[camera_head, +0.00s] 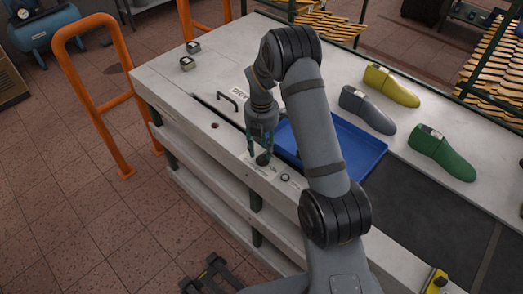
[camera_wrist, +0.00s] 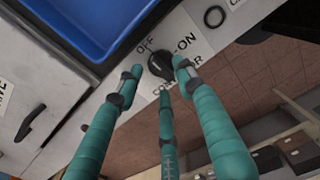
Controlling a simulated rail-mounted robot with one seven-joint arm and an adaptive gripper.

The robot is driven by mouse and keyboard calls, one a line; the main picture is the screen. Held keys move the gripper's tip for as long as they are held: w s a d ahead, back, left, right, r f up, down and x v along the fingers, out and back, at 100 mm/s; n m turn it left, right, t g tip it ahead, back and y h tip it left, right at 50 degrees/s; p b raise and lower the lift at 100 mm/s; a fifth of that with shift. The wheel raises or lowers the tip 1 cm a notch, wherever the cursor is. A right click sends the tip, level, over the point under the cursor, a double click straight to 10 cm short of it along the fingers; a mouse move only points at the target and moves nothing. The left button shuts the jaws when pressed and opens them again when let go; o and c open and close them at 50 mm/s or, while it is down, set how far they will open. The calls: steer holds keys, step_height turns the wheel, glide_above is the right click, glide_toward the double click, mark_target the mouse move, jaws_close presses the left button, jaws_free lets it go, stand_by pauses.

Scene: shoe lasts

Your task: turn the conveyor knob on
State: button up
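The conveyor knob (camera_wrist: 159,64) is a small black rotary knob on a white label printed OFF and ON, with CONVEYOR partly hidden. In the head view the knob (camera_head: 263,159) shows at the front panel of the white bench, just below my gripper (camera_head: 262,148). My gripper points down with its teal fingers spread. In the wrist view the knob sits between the fingertips, with the right fingertip close beside it. I cannot tell whether any finger touches it, or which mark the knob points at.
A blue tray (camera_head: 350,147) lies on the bench beside my arm. Yellow (camera_head: 391,86), grey (camera_head: 367,109) and green (camera_head: 442,153) shoe lasts lie to the right. A black ring-like button (camera_head: 285,178) and a drawer handle (camera_head: 227,98) flank the knob area.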

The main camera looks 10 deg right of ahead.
steer(key=shift+f, duration=1.05)
steer(key=shift+c, duration=1.3)
jaws_close()
